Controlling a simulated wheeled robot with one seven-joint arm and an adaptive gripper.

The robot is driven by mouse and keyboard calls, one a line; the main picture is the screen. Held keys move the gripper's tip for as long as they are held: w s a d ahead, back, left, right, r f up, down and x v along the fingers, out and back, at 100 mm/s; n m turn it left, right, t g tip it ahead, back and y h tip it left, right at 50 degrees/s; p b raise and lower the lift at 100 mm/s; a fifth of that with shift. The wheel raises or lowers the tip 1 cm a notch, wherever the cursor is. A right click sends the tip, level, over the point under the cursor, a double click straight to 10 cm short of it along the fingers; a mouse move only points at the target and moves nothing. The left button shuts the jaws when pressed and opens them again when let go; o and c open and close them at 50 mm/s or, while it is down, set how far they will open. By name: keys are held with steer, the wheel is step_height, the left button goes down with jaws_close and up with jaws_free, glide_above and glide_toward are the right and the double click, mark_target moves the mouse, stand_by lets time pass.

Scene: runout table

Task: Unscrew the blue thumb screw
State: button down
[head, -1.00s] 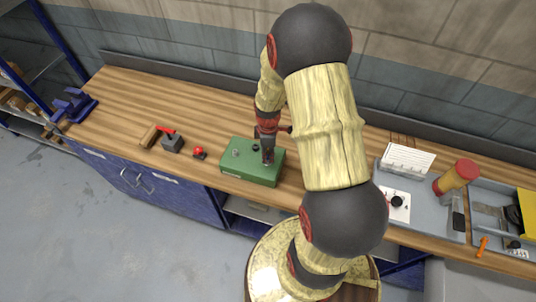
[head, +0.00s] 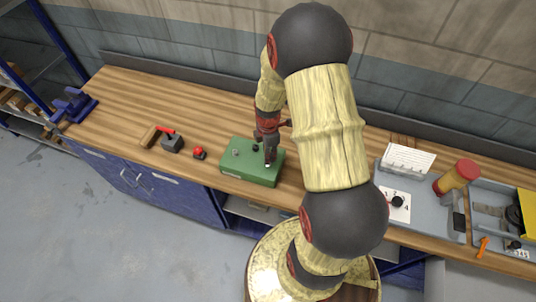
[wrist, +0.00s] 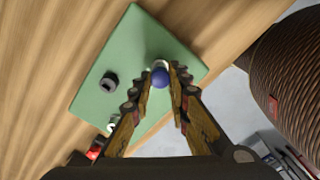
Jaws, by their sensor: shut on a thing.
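The blue thumb screw (wrist: 160,78) shows in the wrist view as a round blue head near one edge of the green box (wrist: 140,45). My gripper (wrist: 161,72) is shut on the screw, with one finger on each side of its head. A pale, light ring shows just beyond the screw head. In the head view, my gripper (head: 269,160) points down at the right part of the green box (head: 238,172) and hides the screw.
A black knob (wrist: 109,82) and a silver fitting (head: 236,153) stand on the box beside the gripper. A red button (head: 199,153) and a red-handled lever switch (head: 172,143) stand to the left. Grey trays (head: 450,232) lie to the right. The wooden bench (head: 215,105) behind is clear.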

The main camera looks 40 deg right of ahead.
steer(key=n, duration=0.4)
steer(key=shift+n, duration=0.4)
steer(key=shift+n, duration=0.9)
steer(key=c, duration=1.9)
jaws_free()
steer(key=shift+o, duration=0.7)
